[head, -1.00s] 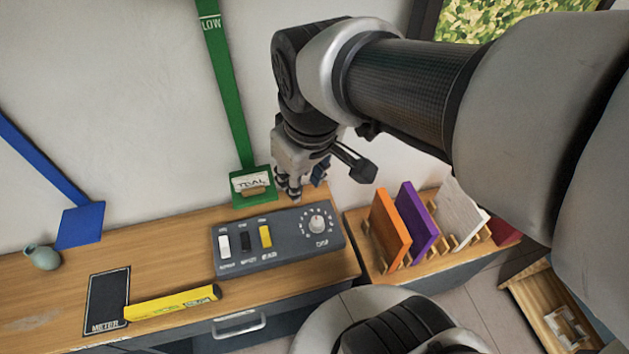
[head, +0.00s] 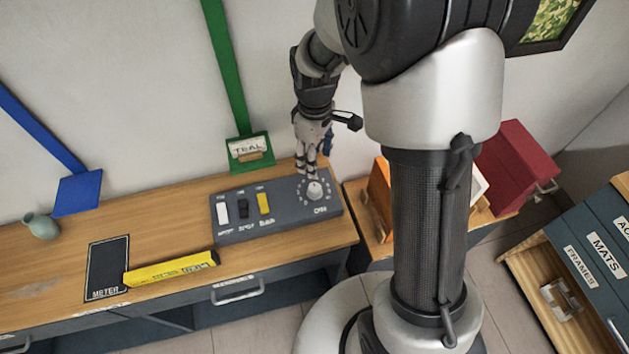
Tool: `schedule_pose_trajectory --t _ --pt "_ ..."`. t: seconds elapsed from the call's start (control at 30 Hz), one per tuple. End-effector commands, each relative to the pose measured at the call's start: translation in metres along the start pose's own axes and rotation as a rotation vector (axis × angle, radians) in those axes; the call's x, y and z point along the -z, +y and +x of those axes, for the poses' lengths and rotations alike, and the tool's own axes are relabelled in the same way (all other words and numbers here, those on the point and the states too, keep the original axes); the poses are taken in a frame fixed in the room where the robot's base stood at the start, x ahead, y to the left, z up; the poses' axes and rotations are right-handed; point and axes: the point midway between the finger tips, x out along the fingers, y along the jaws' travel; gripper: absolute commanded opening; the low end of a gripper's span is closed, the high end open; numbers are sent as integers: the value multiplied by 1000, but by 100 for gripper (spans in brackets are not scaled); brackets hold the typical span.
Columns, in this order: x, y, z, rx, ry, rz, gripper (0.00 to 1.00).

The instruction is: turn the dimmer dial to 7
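The dimmer dial (head: 315,190) is a pale round knob at the right end of a dark grey control box (head: 284,226). A ring of small marks surrounds it; its numbers and pointer are too small to read. Left of it on the box are a white switch (head: 222,211), a black switch (head: 243,208) and a yellow switch (head: 264,203). My gripper (head: 311,172) points down just above and behind the dial, its fingertips very near the knob. I cannot tell whether they touch it or how far apart the fingers are.
A yellow bar (head: 171,269) and a black METER pad (head: 107,268) lie on the wooden bench, with a small vase (head: 41,226) at left. A green strip with a labelled holder (head: 250,152) stands behind the box. Panels and a red box (head: 516,165) are at right.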

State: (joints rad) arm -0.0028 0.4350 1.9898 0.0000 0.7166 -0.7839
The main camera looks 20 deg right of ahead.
Motion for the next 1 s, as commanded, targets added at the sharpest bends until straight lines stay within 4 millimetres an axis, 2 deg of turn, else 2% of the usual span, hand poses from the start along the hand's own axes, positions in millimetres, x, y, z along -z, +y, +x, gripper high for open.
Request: schedule_pose_trajectory --t 0.03,0.2,0.5,0.7,1.0 --pt "-1 -1 16 4 -4 0 50" --pt "-1 -1 54 4 -4 1 50" --pt "-1 -1 108 2 -2 1 50" --pt "0 0 122 1 -1 1 50" --pt "0 0 123 0 0 1 50"
